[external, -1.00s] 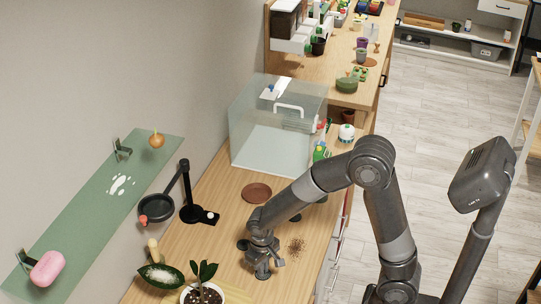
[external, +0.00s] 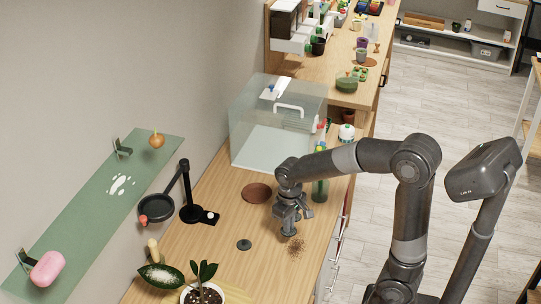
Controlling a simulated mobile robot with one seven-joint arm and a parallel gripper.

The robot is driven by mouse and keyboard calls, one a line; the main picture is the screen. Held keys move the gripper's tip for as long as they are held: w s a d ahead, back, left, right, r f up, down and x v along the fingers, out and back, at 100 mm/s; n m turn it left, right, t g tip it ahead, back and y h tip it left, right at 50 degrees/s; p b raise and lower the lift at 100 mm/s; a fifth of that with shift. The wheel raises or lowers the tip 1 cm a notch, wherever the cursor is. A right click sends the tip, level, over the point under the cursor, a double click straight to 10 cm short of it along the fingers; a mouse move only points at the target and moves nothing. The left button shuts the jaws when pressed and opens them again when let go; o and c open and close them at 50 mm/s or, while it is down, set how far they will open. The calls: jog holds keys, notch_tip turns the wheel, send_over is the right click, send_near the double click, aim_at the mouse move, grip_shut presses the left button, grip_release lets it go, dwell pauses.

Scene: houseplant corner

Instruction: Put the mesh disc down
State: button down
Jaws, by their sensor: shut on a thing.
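My gripper (external: 289,228) points down over the wooden counter (external: 222,215), just behind a patch of brown crumbs. It is shut on a small grey thing at its fingertips, likely the mesh disc; the fingers hide most of it, and I cannot tell whether it touches the counter. A separate small dark green-grey disc (external: 244,244) lies flat on the counter, to the left of and nearer than my gripper.
The brown crumbs (external: 296,247) lie near the counter's right edge. A brown saucer (external: 257,193) is left of my gripper. A clear glass case (external: 262,125) stands behind. A green bottle (external: 320,190) stands close on the right. A potted plant (external: 203,290) is at the front.

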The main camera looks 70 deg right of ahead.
jog(key=w+d+r, duration=0.1)
jog(key=w+d, duration=0.9)
jog(key=w, duration=0.1)
jog(key=n, duration=0.1)
send_over(257, 195)
notch_tip(257, 195, down, 2)
jog(key=f, duration=0.1)
notch_tip(257, 195, down, 8)
jog(key=shift+f, duration=0.25)
jog(key=shift+a+f, duration=0.1)
jog(key=c, duration=1.5)
grip_release()
jog(key=shift+c, duration=0.2)
